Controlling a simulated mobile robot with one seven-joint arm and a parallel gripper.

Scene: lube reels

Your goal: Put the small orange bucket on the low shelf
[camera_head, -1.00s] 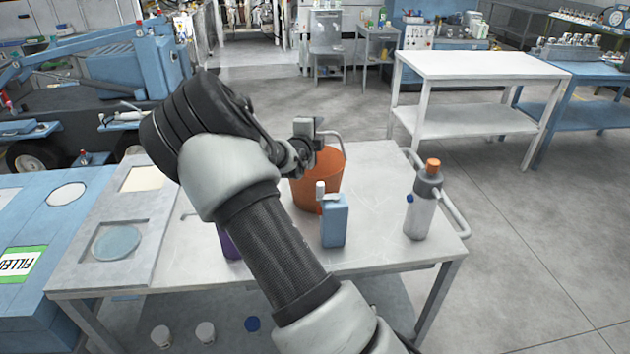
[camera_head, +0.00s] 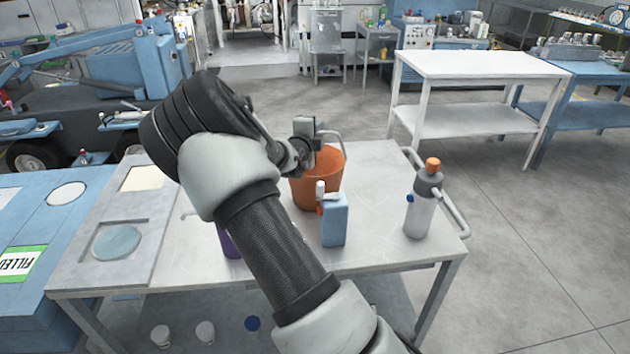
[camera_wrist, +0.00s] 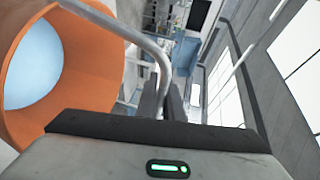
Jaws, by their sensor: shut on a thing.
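The orange bucket (camera_head: 325,178) stands upright on the white table (camera_head: 380,240), behind a blue bottle.
A blue bottle (camera_head: 334,220) stands just in front of the bucket. A purple item (camera_head: 228,243) is partly hidden behind my arm. Open floor (camera_head: 530,240) lies right of the near table.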

